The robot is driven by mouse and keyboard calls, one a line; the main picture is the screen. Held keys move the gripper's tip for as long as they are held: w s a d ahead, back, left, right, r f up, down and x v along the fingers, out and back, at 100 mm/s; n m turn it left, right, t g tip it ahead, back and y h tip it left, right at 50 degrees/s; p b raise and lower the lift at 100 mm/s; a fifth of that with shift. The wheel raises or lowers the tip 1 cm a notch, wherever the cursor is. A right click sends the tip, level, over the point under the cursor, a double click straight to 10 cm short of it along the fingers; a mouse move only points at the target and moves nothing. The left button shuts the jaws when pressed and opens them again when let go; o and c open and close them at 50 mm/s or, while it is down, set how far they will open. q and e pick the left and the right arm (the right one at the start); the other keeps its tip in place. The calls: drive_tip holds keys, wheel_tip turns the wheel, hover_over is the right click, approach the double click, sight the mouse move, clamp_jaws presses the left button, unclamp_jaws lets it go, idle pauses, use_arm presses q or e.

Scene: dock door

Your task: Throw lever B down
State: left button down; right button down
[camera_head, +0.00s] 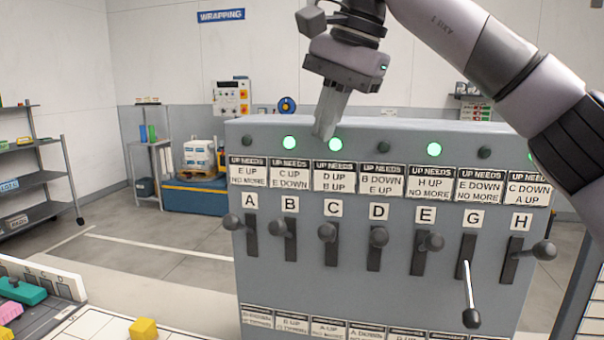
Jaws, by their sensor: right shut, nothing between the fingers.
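Lever B (278,227) has a dark round knob and sits in a vertical slot under the letter B on a grey panel (300,281). Its knob stands out about level with those of its neighbours, lever A (232,221) and lever C (327,232). Lever G (471,318) hangs down with a pale shaft. The green lamp above B (289,143) is lit; its card reads "UP NEEDS C UP E DOWN". My right gripper (325,132) is shut and empty at the panel's top, near the lamp above C, well above lever B. My left gripper is not in view.
Lever D (379,236), lever E (433,241) and lever H (544,250) stick out along the same row. The lower cards are partly cut off. A table with a yellow block (143,328) lies at the lower left.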

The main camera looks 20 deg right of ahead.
hover_over(284, 232)
drive_tip(key=w+d, duration=0.2)
drive_tip(key=d, duration=0.2)
wheel_tip(284, 232, down, 9)
drive_tip(key=shift+d+f, duration=0.15)
drive_tip(key=shift+f, duration=0.05)
drive_tip(key=shift+s+a+f, duration=0.25)
drive_tip(key=shift+a+f, duration=0.35)
drive_tip(key=shift+a, duration=0.1)
drive_tip(key=shift+s+a+f, duration=0.25)
drive_tip(key=shift+a+f, duration=0.35)
drive_tip(key=shift+a, duration=0.1)
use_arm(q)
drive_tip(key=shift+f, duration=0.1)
